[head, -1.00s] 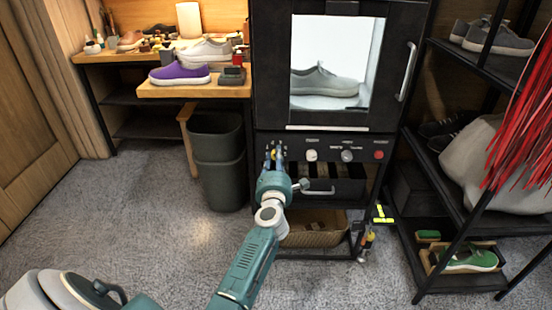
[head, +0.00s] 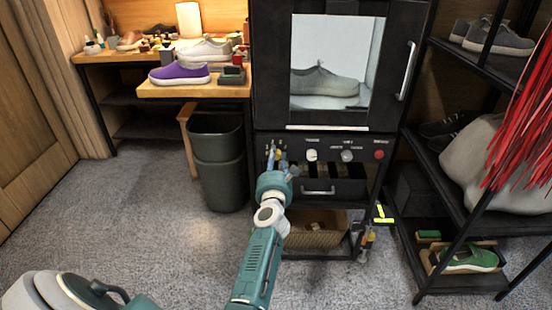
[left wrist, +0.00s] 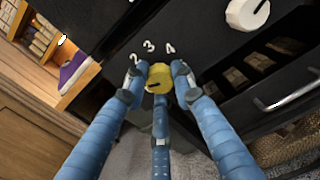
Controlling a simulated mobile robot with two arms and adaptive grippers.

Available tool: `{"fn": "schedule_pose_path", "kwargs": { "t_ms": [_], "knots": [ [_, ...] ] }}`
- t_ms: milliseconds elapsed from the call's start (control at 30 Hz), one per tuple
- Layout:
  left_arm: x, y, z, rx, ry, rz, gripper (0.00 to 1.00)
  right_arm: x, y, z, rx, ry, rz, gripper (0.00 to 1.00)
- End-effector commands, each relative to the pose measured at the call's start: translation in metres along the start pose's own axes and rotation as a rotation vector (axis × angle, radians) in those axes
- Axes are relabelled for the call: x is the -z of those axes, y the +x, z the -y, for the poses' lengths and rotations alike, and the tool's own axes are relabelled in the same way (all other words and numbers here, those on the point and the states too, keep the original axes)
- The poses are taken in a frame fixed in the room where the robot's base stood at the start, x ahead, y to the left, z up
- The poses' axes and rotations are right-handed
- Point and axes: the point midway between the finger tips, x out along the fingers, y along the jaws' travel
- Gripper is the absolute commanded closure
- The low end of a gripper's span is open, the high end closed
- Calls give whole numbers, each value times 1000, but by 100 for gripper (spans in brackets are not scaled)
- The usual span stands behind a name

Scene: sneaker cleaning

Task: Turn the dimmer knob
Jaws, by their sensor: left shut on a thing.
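The dimmer knob (left wrist: 159,76) is small, round and yellow, on the black control panel (head: 328,142) below the lit cabinet. White numerals 2, 3 and 4 curve around its upper side in the left wrist view, and a dark mark shows at its lower left. My left gripper (left wrist: 158,80) has its blue fingers closed around the knob, touching its sides. In the head view my left gripper (head: 278,160) is at the left end of the panel and mostly covers the knob. My right gripper is not in view.
A white knob (head: 312,155), a grey knob (head: 347,156) and a red button (head: 379,154) lie to the right on the panel. A drawer handle (head: 319,191) sits below. The cabinet (head: 270,70) holds a shoe. A dark bin (head: 216,165) stands left; open floor lies in front.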

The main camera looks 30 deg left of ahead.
Motion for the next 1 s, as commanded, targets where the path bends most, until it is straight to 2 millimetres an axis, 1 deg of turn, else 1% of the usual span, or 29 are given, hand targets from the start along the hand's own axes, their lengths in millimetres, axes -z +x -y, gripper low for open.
{"fn": "schedule_pose_path", "kwargs": {
  "t_ms": [33, 533, 567, 600, 633, 667, 1000],
  "knots": [
    [3, -1, 1, 1, -11, -4, 100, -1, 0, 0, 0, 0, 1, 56],
    [3, -1, 1, 1, -29, -5, 100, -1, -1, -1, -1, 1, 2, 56],
    [3, -1, 1, 1, -29, -5, 71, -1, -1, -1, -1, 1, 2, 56],
    [3, -1, 1, 1, -28, -5, 63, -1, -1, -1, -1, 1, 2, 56],
    [3, -1, 1, 1, -28, -5, 57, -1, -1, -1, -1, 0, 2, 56],
    [3, -1, 1, 1, -28, -5, 56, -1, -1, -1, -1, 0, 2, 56],
    [-2, 0, -1, -1, -29, 0, 56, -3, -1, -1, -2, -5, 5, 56]
  ]
}}
